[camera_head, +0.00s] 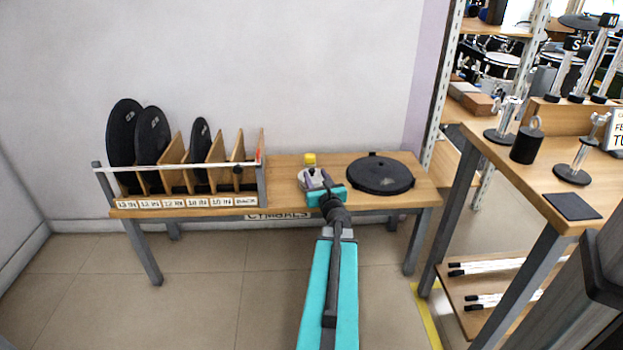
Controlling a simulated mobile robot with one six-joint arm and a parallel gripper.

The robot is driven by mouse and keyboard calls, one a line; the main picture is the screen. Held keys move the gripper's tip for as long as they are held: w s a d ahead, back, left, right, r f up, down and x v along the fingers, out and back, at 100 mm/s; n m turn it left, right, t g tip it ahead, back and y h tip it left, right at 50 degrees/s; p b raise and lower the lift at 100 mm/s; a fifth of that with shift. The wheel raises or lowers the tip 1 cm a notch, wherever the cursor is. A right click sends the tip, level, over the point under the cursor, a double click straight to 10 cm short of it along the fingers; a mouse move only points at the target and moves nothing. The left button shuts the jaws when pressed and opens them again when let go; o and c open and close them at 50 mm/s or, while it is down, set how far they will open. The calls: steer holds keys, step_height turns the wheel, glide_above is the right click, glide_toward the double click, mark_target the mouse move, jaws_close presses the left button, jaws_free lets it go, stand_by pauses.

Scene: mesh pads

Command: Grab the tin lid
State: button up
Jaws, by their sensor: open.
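My gripper (315,179) reaches over the wooden table (283,170), its jaws open, near the table's middle. Just beyond and beside the fingers is a small pale round item (303,175), partly covered by them. A small yellow-topped item (310,159) stands right behind it. Either could be the tin or its lid; they are too small to tell. I cannot tell whether the fingers touch the pale item.
A slotted rack (190,202) with several black discs stands on the table's left. A large black round pad (380,175) lies at the right. A wooden bench (530,180) with stands and a black weight (526,145) is further right. Wall behind.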

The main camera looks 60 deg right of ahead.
mark_target(313, 172)
steer(key=shift+b+x, duration=0.5)
steer(key=shift+x, duration=2)
jaws_close()
